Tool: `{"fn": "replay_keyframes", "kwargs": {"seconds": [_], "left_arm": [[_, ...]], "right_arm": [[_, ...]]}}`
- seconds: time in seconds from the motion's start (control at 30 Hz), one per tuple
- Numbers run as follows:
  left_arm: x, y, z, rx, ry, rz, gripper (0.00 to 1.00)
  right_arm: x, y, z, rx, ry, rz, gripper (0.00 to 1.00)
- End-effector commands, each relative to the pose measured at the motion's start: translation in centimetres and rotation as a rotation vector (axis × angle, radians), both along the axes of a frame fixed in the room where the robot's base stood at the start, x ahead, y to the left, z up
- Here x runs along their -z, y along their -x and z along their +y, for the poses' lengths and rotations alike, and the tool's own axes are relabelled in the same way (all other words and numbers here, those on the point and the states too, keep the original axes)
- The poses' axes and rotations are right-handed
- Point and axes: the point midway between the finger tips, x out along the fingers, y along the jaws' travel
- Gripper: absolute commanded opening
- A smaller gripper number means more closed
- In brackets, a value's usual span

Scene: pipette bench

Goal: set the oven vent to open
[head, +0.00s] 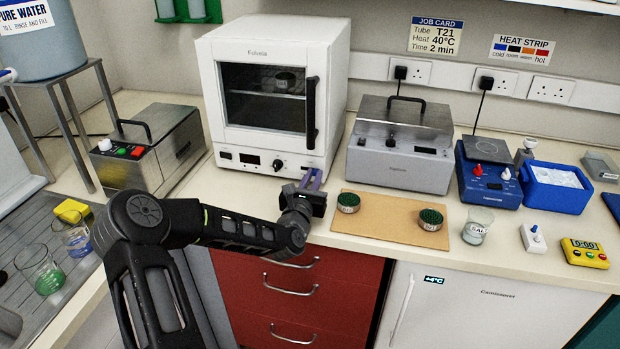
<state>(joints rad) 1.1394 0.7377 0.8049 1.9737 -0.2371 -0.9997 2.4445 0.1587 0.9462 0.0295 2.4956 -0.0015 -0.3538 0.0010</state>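The white oven (332,95) stands at the back of the bench with its glass door closed. Its lower front panel carries a small black control at the left, a display (250,158) and a black knob (278,164). I cannot make out which part is the vent control or how it is set. My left gripper (313,177) is just in front of the oven's lower right corner, near the bench's front edge. Its two purple-grey fingers look slightly apart, with nothing seen between them. Whether they touch the oven I cannot tell. My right gripper is not in view.
A tan board (385,225) with two small green-topped pots lies right of my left gripper. A steel lidded machine (400,165) stands behind it. Another steel box (165,150) stands left of the oven. Red drawers (300,295) are below the bench edge.

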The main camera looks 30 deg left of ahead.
Motion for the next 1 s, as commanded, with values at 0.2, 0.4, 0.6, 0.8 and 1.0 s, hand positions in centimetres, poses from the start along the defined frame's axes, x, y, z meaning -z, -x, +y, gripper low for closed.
{"fn": "replay_keyframes", "kwargs": {"seconds": [0.2,0.4,0.6,0.8,1.0], "left_arm": [[0.0,-0.1,-0.3,0.006,0.001,0.0,0.31],[0.0,0.0,-0.2,0.004,0.001,0.0,0.35],[0.0,0.4,-0.3,0.003,0.001,0.0,0.35],[0.2,2.8,-1.1,0.004,0.0,0.002,0.35],[0.1,5.9,-2.2,0.004,-0.001,0.001,0.35]], "right_arm": [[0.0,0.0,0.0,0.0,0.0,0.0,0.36],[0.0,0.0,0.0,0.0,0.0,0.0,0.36],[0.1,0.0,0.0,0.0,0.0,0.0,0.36],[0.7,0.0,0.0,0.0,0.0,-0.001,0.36],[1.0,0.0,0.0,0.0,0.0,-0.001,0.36]]}}
